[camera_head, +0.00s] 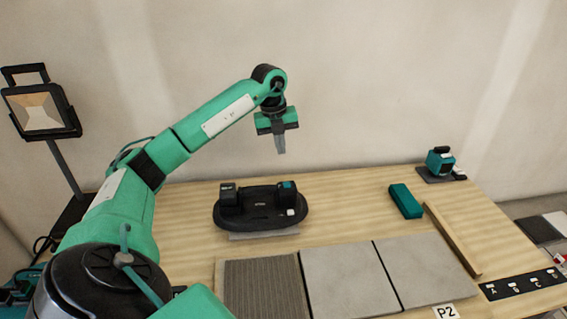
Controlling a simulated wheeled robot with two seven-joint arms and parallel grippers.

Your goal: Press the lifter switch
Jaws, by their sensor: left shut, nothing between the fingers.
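The black oval lifter (258,212) rests on the wooden table near its back edge, partly over a light grey piece. Two black blocks stand up from it, and the right one has a teal patch on top. A small white part (291,212) shows at its right front; I cannot tell for sure whether this is the switch. My left gripper (281,148) is shut and empty, pointing down in the air above the lifter, apart from it. My right gripper is not in view.
Grey tiles (345,281) lie along the table's front, the left one ribbed, by a P2 label (446,312). A teal block (405,201), a wooden strip (452,240) and a teal-black tool (440,164) are at the right. A work lamp (40,110) stands left.

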